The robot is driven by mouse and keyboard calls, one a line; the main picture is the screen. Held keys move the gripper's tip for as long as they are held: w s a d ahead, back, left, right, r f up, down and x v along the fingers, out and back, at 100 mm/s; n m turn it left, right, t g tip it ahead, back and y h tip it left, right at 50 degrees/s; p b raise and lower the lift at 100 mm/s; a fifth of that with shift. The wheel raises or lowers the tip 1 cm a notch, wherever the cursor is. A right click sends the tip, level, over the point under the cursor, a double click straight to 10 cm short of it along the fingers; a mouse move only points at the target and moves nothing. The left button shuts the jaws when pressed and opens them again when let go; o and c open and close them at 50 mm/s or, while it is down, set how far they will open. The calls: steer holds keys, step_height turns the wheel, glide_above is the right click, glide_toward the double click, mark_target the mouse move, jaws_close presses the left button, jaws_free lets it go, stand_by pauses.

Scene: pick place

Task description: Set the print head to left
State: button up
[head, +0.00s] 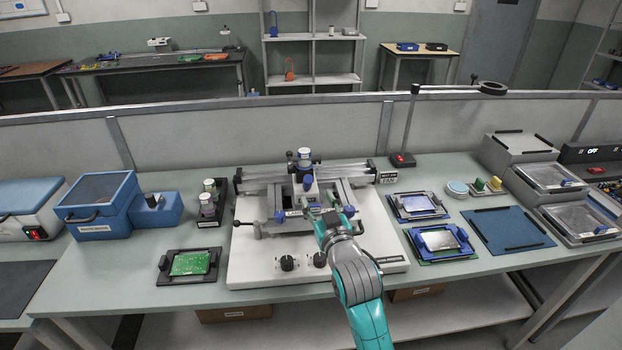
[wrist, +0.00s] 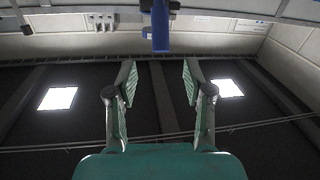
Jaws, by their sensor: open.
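The printer (head: 240,255) stands in the middle of the bench, a pale base with a raised metal frame. Its print head (head: 305,168) sits near the middle of the long cross rail, with a blue-topped part above and a blue handle (head: 308,183) in front. My gripper (head: 325,212) is over the printer frame, in front of and a little right of the handle. In the wrist view my gripper (wrist: 158,75) is open with nothing between its fingers. A blue upright part (wrist: 160,28), apparently the handle, shows beyond the fingertips. Contact is not visible.
A green board in a dark holder (head: 190,263) and two dark-based jars (head: 208,205) stand left of the printer. Blue-framed trays (head: 418,206) lie to the right. A lamp (head: 405,130) stands behind them. Black knobs (head: 287,262) are on the printer's front.

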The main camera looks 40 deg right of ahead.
mark_target(309, 184)
steer(key=x, duration=0.9)
steer(key=shift+w, duration=0.25)
steer(key=shift+c, duration=0.3)
jaws_close()
